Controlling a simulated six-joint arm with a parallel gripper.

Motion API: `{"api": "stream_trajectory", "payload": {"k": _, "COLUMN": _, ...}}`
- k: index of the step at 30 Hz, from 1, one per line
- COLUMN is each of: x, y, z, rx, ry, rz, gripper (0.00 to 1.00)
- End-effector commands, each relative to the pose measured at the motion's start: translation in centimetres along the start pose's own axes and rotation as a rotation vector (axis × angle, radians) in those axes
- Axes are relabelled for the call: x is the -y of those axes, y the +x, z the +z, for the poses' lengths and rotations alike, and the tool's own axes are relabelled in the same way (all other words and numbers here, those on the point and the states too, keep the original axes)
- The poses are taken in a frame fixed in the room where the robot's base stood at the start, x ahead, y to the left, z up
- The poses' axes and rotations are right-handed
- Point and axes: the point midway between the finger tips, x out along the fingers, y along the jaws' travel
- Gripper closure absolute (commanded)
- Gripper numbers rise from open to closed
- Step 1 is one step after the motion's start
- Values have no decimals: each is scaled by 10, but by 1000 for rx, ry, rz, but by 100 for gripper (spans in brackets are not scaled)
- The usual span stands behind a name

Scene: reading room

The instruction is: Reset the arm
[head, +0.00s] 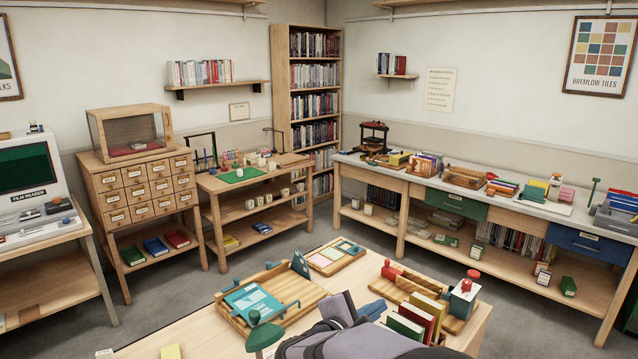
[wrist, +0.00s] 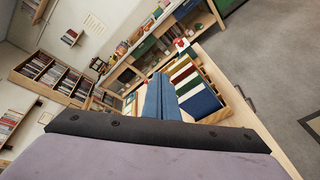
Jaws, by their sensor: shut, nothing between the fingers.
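My gripper (head: 374,309) is above the near table (head: 190,338), at the lower middle of the head view. Its blue fingers are together with nothing between them; they also show in the wrist view (wrist: 160,95). My grey-purple arm fills the bottom middle of the head view and hides part of the table. In the head view the fingers appear just left of a wooden rack of books (head: 458,322). I cannot tell how high above the table they are.
A long workbench (head: 420,185) stands behind. Grey floor lies between.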

Motion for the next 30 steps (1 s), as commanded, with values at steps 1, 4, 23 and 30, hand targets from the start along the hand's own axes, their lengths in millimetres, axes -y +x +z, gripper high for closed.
{"api": "stream_trajectory", "payload": {"k": 1, "x": 34, "y": 7, "z": 13, "rx": 10, "ry": 47, "rz": -106, "gripper": 100}}
{"api": "stream_trajectory", "payload": {"k": 4, "x": 99, "y": 8, "z": 33, "rx": 24, "ry": 154, "rz": -318, "gripper": 100}}
{"api": "stream_trajectory", "payload": {"k": 23, "x": 323, "y": -124, "z": 18, "rx": 128, "ry": 1113, "rz": -1300, "gripper": 100}}
{"api": "stream_trajectory", "payload": {"k": 30, "x": 328, "y": -142, "z": 4, "rx": 154, "ry": 1300, "rz": -1398, "gripper": 100}}
